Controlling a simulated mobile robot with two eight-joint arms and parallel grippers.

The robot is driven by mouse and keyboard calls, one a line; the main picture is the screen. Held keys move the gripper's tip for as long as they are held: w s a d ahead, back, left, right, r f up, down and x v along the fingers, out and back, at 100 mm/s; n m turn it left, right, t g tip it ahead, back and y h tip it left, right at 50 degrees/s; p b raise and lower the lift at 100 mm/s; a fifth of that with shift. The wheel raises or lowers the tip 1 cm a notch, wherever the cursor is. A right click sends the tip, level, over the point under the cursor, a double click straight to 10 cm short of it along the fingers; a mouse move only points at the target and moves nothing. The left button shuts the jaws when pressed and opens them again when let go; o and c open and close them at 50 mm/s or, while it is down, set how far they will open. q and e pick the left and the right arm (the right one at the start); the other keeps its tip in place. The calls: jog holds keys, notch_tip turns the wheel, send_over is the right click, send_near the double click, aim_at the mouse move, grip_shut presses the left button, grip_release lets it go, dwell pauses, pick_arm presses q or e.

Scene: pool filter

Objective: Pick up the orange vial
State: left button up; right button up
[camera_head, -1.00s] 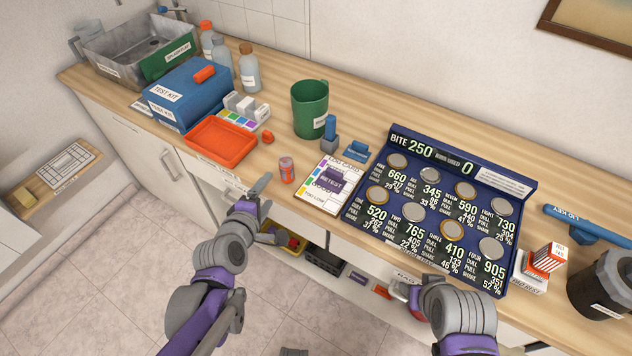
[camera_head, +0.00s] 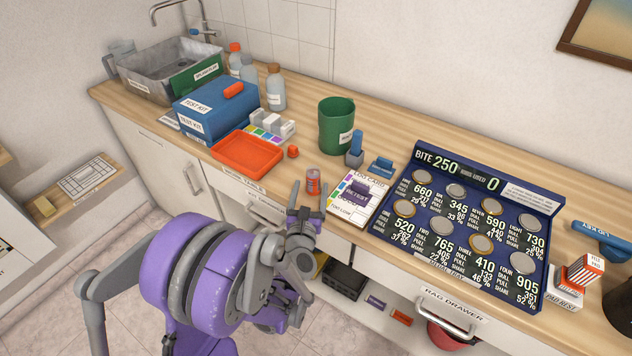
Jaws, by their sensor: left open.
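The orange vial (camera_head: 313,181), a small upright cylinder with a pale top and a label, stands near the front edge of the wooden counter. It is between the orange tray and the white test card. My left gripper (camera_head: 307,203) is open just in front of it, its two fingers pointing up toward the vial in the picture. The fingertips appear close to the vial's lower sides; I cannot tell whether they touch it. My right gripper is not in view.
An orange tray (camera_head: 247,153) and a small orange cap (camera_head: 293,152) lie to the left. A green cup (camera_head: 336,127) stands behind. A blue coin board (camera_head: 470,287) fills the right of the counter. Drawer handles project below the edge.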

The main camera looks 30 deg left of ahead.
aim_at(313, 171)
pick_arm(q)
jog(key=x, duration=0.4)
jog(key=p+x, duration=0.1)
jog(key=x, duration=0.1)
jog(key=shift+w+a+f, duration=0.1)
jog(key=shift+w+f, duration=0.2)
jog(key=shift+w, duration=0.1)
jog(key=shift+s, duration=0.1)
grip_shut()
